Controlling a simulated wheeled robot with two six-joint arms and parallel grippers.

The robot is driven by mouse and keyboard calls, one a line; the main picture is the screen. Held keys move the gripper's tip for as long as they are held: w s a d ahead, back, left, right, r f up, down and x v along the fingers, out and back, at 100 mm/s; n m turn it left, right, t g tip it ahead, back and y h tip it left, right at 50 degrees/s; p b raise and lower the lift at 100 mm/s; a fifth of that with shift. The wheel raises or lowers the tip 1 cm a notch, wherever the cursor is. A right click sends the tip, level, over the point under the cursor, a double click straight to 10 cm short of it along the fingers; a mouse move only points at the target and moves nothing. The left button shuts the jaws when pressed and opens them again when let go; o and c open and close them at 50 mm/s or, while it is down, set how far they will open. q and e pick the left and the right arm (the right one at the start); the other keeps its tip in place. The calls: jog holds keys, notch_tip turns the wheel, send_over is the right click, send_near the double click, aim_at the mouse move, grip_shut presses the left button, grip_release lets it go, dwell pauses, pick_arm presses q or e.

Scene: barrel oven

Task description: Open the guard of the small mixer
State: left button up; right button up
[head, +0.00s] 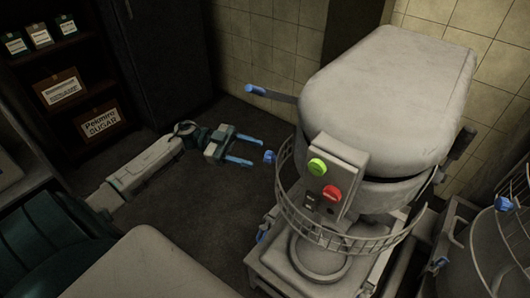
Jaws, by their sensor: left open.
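The small mixer (385,95) stands right of centre, a grey machine with a rounded top and a front panel with a green button (317,166) and a red button (332,193). Its curved wire guard (350,243) runs around the front below the head, above a round ring or bowl rim (297,262). A blue knob (269,157) sits at the guard's left side. My left gripper (256,153) is open and empty, its blue fingers pointing at the knob with a small gap in the picture. My right gripper is not in view.
A blue-tipped lever (256,90) sticks out left from the mixer. Another machine with a wire cage (500,245) stands at the right edge. Shelves with sugar boxes (99,123) are at the left. The dark floor (200,220) left of the mixer is clear.

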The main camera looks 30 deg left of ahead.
pick_arm(q)
jog(key=x, duration=0.4)
jog(key=shift+w+d+p, duration=0.1)
jog(key=shift+d+p, duration=0.15)
jog(key=shift+p, duration=0.1)
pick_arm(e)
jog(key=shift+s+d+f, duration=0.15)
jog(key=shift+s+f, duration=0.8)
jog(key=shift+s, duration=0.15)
pick_arm(q)
grip_shut()
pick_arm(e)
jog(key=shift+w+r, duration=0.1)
